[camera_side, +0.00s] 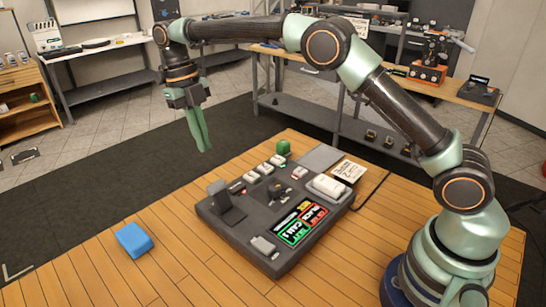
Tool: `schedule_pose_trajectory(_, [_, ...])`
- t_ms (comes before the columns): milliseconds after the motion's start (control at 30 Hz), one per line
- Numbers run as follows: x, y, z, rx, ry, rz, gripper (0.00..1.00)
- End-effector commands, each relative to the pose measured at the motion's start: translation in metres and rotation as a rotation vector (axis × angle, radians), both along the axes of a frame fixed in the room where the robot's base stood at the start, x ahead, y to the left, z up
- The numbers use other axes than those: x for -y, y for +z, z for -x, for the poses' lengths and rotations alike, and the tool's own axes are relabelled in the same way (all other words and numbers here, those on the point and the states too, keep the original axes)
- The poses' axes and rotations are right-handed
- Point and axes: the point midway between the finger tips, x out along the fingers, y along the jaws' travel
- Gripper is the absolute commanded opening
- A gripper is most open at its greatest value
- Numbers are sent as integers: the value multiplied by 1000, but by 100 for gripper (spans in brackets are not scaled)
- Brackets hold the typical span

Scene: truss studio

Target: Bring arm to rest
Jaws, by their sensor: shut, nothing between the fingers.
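My gripper (205,148) hangs at the end of my raised arm, in the upper left of the side view. Its two green fingers point down and are shut together with nothing between them. It appears to be above and behind the dark control panel (235,232), apart from everything. The arm reaches across from its base at the lower right of the wooden table (180,272).
The panel carries several switches, a lit screen (301,224) and an upright grey lever or flap (222,194). A blue block (133,240) lies left of it. A green block (283,147) sits behind it. Workbenches (330,75) stand behind.

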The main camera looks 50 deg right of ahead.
Motion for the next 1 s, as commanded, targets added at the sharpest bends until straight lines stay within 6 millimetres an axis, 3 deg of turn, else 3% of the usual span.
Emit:
schedule_pose_trajectory(167, [12, 24, 7, 62, -227, 23, 0])
schedule_pose_trajectory(400, [41, 67, 36, 194, -813, 43, 0])
schedule_pose_trajectory(600, [64, 90, 71, 273, -1320, 15, 0])
schedule_pose_trajectory(800, [84, 98, 111, 312, -1827, -57, 0])
schedule_pose_trajectory(1000, [102, 93, 153, 295, -2329, -175, 0])
